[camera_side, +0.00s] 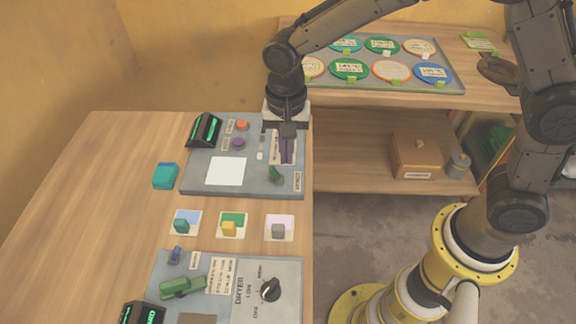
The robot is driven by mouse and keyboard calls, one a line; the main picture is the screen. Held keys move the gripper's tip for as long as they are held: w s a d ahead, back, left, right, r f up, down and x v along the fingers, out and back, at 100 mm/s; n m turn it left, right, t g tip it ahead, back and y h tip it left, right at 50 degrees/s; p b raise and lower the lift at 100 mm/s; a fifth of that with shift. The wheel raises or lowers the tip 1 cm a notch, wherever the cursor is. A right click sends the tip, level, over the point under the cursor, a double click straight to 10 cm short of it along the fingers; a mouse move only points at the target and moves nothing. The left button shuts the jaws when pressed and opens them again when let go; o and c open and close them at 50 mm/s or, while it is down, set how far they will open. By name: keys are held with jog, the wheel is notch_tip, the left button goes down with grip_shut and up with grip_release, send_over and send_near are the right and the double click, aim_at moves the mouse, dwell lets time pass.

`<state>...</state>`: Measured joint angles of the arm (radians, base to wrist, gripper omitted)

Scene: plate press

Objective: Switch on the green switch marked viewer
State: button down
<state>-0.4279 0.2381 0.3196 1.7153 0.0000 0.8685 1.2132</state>
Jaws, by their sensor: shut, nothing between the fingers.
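A grey panel (203,185) lies on the wooden table. It carries a white square plate, small orange and purple knobs, and a green switch (275,174) near its right front corner. The label beside the green switch is too small to read with certainty. My gripper (287,160) points down over the right part of the panel, just behind and above the green switch. Its fingers are shut and hold nothing. I cannot tell whether the fingers touch the panel or the switch. The gripper partly covers a label behind it.
A dryer panel (285,290) with a black dial (270,290) and a green handle (182,287) lies in front. Small coloured blocks on cards sit between the panels. A teal block (166,176) stands left. A shelf tray (455,88) of round plates is behind right.

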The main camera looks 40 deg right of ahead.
jog(key=shift+s+d+r, duration=0.1)
jog(key=shift+r, duration=0.85)
jog(key=shift+s+d+r, duration=0.1)
jog(key=shift+r, duration=0.85)
jog(key=s+d+r+t, duration=0.4)
jog(key=s+d+r, duration=0.3)
jog(key=d+r, duration=0.55)
jog(key=s+d+f+n, duration=0.1)
jog(key=s+d+n, duration=0.1)
jog(key=s+n, duration=0.2)
jog(key=s+d+f+n+t, duration=0.1)
jog(key=s+d+n, duration=0.1)
jog(key=s+n, duration=0.3)
jog(key=s, duration=0.4)
jog(key=shift+f+t, duration=0.3)
jog(key=shift+f, duration=0.05)
